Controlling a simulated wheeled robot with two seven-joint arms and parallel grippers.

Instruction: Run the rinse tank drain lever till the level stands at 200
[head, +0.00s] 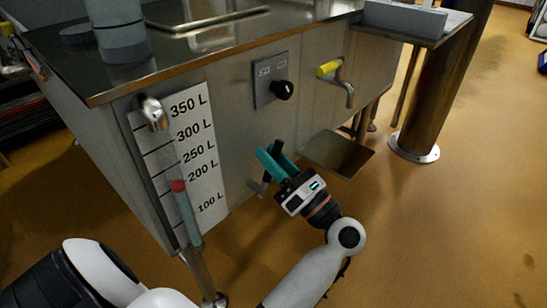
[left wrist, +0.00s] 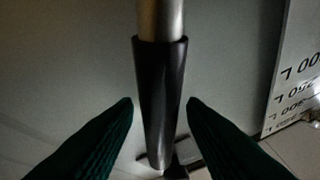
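The rinse tank (head: 235,135) has a white level scale (head: 207,150) with marks from 100 L to 350 L. A sight tube (head: 188,220) runs beside it, with a red marker (head: 178,186) at about the 200 L mark; the exact reading is hard to tell at this slant. The drain lever (head: 258,187) is low on the tank front, partly hidden by my left gripper (head: 270,156). In the left wrist view, the lever's black grip (left wrist: 160,85) on its metal rod stands between the fingers of my left gripper (left wrist: 160,108), which are open with gaps on both sides. My right gripper is out of view.
A control panel with a black knob (head: 283,90) and a yellow-handled tap (head: 330,69) are on the tank front, above and right of the gripper. A metal plate (head: 338,155) sits low to the right. A thick post (head: 430,105) stands farther right. The tan floor (head: 450,235) is open.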

